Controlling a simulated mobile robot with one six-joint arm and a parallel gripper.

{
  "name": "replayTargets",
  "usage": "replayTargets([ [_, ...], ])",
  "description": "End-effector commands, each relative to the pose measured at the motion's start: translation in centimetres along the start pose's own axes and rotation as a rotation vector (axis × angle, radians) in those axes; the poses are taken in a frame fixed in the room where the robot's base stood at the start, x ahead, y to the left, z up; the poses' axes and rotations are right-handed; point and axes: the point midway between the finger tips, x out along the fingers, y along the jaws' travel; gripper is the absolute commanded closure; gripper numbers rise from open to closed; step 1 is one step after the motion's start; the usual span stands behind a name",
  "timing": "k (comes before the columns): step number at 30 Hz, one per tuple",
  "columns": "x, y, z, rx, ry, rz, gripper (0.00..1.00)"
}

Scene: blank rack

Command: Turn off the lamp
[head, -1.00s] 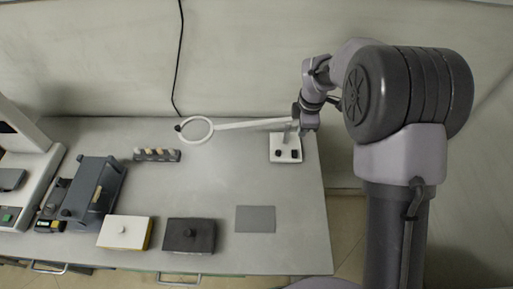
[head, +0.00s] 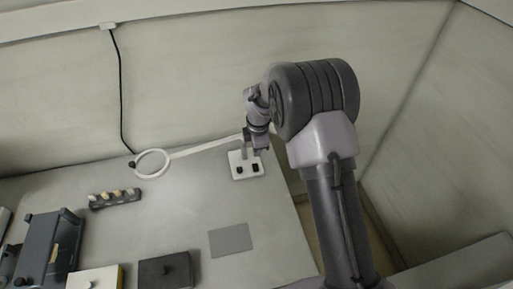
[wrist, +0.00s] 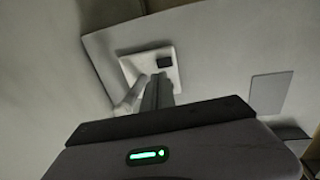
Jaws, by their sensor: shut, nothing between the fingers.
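The lamp is white, with a ring head (head: 153,162) on a long arm and a square base (head: 236,172) near the table's right edge. Two black switches show on the base; the right one (head: 255,168) is just below my gripper (head: 258,154) in the head view. In the wrist view my gripper's fingers (wrist: 160,80) are together and empty, pointing at the lamp base (wrist: 134,70). One black switch (wrist: 164,61) shows just beyond the fingertips; the other seems hidden behind them. I cannot tell whether the fingers touch the base, or whether the lamp is lit.
A grey flat square (head: 230,240) lies in front of the lamp base. A dark rack with several pegs (head: 115,199) stands below the ring. A dark box (head: 165,272), a white box (head: 95,279) and a dark device (head: 50,247) stand at front left. The wall is close behind.

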Motion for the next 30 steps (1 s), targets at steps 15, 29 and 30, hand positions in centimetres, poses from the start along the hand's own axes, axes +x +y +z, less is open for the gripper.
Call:
replayTargets([
  [15,7.8,0.0,0.0,0.000,0.000,-0.001,1.00],
  [29,8.9,0.1,0.0,0.000,0.000,-0.001,1.00],
  [30,9.0,0.3,0.0,0.000,0.000,-0.002,1.00],
])
